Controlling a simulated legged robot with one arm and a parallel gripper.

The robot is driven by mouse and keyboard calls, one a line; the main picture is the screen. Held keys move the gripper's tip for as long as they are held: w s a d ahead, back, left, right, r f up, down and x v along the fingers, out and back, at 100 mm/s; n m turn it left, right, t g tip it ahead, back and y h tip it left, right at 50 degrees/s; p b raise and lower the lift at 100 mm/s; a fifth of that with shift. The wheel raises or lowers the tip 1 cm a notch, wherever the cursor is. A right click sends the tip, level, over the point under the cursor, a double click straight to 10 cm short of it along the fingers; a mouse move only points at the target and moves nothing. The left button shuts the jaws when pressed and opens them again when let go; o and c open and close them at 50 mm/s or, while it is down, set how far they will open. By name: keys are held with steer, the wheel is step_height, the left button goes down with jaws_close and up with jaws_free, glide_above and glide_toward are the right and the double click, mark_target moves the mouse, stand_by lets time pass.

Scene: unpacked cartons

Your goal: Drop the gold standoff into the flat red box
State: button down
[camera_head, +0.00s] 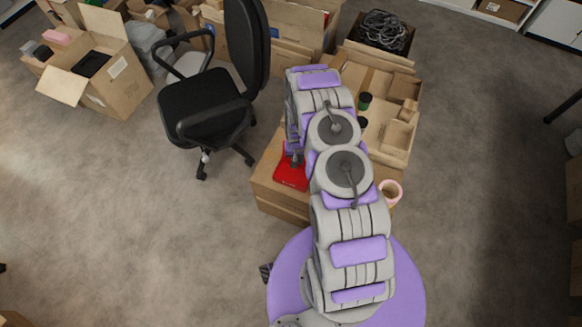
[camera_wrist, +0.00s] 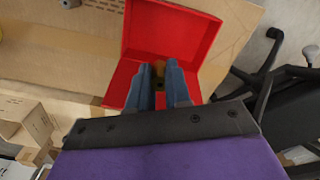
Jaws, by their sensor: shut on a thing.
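The flat red box (camera_head: 291,173) lies on a carton, to the left of my arm. In the wrist view the red box (camera_wrist: 172,30) has its lid open, with its tray part under my gripper. My gripper (camera_wrist: 160,72) points down over the red box and is shut on a small gold-brown thing, the gold standoff (camera_wrist: 158,68), at its fingertips. Most of the standoff is hidden by the fingers. I cannot tell how high the fingertips are above the box floor. In the head view my arm hides most of the gripper.
The carton (camera_head: 275,200) bears the red box. A pink ring-shaped thing (camera_head: 391,190) and a dark green cup (camera_head: 365,101) are right of my arm. An office chair (camera_head: 205,105) stands left of the carton. Open cartons (camera_head: 105,75) stand at the upper left. The floor at left is clear.

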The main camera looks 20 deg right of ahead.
steer(key=f, duration=0.2)
steer(key=f+b, duration=0.1)
steer(key=f, duration=0.1)
steer(key=shift+d+f, duration=0.1)
steer(key=shift+d, duration=0.3)
steer(key=shift+a+f, duration=0.3)
steer(key=shift+f, duration=0.15)
steer(key=c, duration=1)
jaws_free()
steer(key=shift+d, duration=0.2)
steer(key=shift+a, duration=0.1)
